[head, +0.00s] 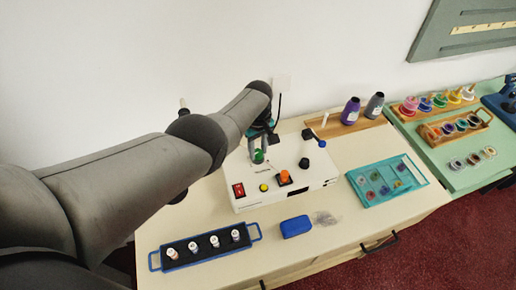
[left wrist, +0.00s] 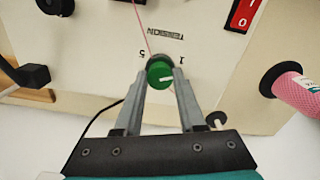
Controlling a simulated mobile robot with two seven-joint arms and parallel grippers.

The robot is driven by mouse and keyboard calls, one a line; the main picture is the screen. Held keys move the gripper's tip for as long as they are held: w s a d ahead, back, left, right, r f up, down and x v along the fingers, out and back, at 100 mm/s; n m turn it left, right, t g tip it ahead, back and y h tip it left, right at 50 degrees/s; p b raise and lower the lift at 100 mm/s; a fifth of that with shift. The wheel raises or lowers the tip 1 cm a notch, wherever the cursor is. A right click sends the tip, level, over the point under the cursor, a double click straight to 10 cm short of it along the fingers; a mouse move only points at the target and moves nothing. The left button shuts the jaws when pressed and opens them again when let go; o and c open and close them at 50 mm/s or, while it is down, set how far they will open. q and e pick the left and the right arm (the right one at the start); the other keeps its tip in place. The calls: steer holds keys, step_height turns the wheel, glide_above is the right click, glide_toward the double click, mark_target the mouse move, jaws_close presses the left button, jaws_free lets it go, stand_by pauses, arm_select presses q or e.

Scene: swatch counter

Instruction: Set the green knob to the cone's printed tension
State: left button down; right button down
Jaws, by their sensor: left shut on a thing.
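The green knob (left wrist: 160,72) sits on the white machine panel between the fingertips of my left gripper (left wrist: 160,76). The gripper is shut on the knob. A white pointer line on the knob points to the right in the left wrist view. The upside-down word TENSION is printed beside it, with a 5 and a 1. In the head view, my left gripper (head: 262,149) reaches down over the green knob (head: 259,156). A pink cone-like thing (left wrist: 296,93) with a dark end lies at the right of the left wrist view; I can read no number on it.
The machine (head: 245,206) also has a red switch (head: 238,190), a yellow button (head: 264,188), an orange knob (head: 284,177) and a black knob (head: 304,163). A blue block (head: 295,226), a vial rack (head: 155,262) and a teal tray (head: 414,187) lie around it.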

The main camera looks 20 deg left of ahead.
mark_target(258, 152)
arm_select(q)
steer(key=shift+w+r+n, duration=0.1)
steer(key=shift+n, duration=0.8)
steer(key=c, duration=0.5)
jaws_free()
steer(key=shift+r+p, duration=0.55)
steer(key=shift+r, duration=0.05)
step_height(258, 152, up, 5)
steer(key=p, duration=0.3)
steer(key=shift+f, duration=0.2)
step_height(258, 152, up, 9)
steer(key=shift+r, duration=0.2)
